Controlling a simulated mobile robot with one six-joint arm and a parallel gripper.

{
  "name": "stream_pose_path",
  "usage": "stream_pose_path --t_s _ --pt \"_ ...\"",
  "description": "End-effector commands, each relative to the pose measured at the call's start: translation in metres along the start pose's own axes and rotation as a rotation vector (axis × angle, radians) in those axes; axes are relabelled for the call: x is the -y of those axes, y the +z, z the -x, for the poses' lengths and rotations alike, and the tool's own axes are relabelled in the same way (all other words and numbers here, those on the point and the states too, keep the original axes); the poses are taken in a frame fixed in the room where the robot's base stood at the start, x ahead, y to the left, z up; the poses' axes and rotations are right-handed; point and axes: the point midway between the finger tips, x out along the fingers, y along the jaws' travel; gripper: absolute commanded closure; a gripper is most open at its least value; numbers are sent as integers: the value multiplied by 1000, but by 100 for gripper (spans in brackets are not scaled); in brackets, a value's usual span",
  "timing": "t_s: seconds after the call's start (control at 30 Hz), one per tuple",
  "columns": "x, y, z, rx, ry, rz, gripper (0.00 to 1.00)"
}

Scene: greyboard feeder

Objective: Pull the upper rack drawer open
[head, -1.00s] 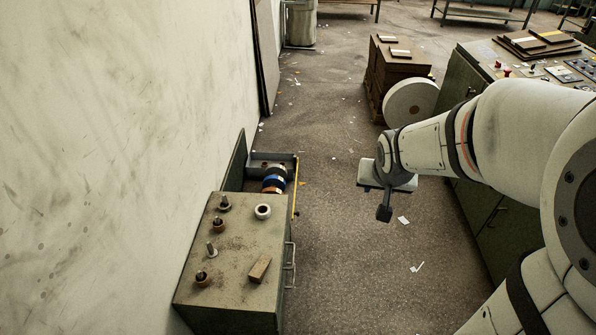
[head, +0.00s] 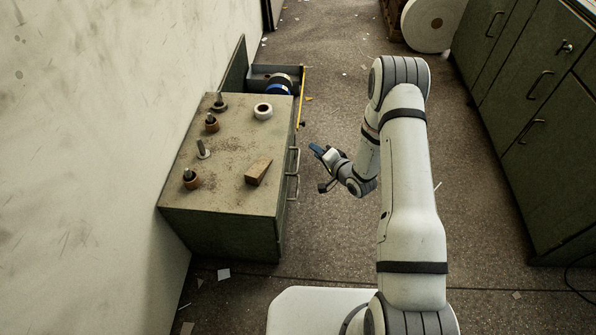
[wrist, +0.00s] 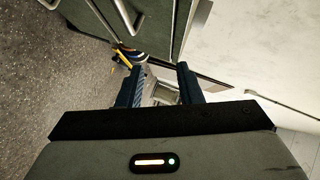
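The rack is a green metal cabinet (head: 240,232) against the left wall, with two bar handles on its right face. The upper handle (head: 294,161) sits above the lower handle (head: 293,188); both drawer fronts look shut. My gripper (head: 316,151) is to the right of the handles, apart from them, with blue fingers pointing up-left. In the wrist view my gripper (wrist: 160,84) has its two fingers spread with nothing held between them. The upper handle (wrist: 127,18) shows beyond the fingertips, toward the top of that view, and part of the lower handle (wrist: 48,3) is at the edge.
On the rack top are several spindles, a white ring (head: 263,111) and a wooden wedge (head: 258,172). Behind it, an open tray (head: 262,70) holds rolls, with a yellow strip (head: 302,90) along its side.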

Motion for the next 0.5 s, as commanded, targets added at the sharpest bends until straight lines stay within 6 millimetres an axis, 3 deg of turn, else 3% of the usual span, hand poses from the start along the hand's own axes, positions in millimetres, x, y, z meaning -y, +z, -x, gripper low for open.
stream_pose_path --t_s 0.03,0.2,0.37,0.5 --pt "-26 18 -5 11 -33 -46 68" --pt "-52 46 -7 34 -127 -154 68" --pt "-57 53 -12 41 -155 -185 68" --pt "-53 54 -31 41 -158 -184 68"
